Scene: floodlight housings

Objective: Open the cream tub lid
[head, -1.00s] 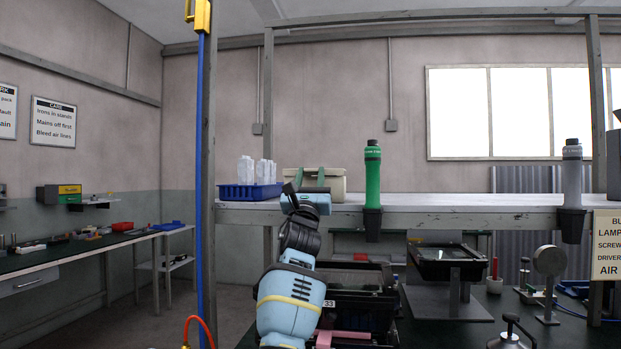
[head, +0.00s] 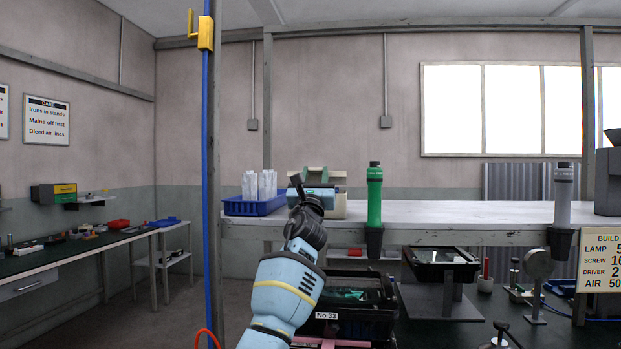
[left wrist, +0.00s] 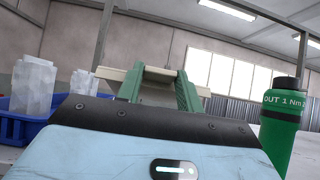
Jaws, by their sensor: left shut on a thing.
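The cream tub (head: 340,207) stands on the pale shelf, partly hidden behind my left gripper. Its lid (head: 337,174) shows as a cream band along the top, and also in the left wrist view (left wrist: 203,91). My left gripper (head: 311,173) is in front of the tub, its two green fingers pointing away from me. In the left wrist view the fingers (left wrist: 158,77) close on a part at the middle of the lid. I cannot tell whether the lid is raised, as the gripper covers the front. My right gripper is not in view.
A blue bin (head: 254,207) with white packets stands close left of the tub. A green driver (head: 375,195) stands upright in a holder to the right. The pale shelf (head: 460,212) is clear beyond it. A blue hose post (head: 206,150) is left.

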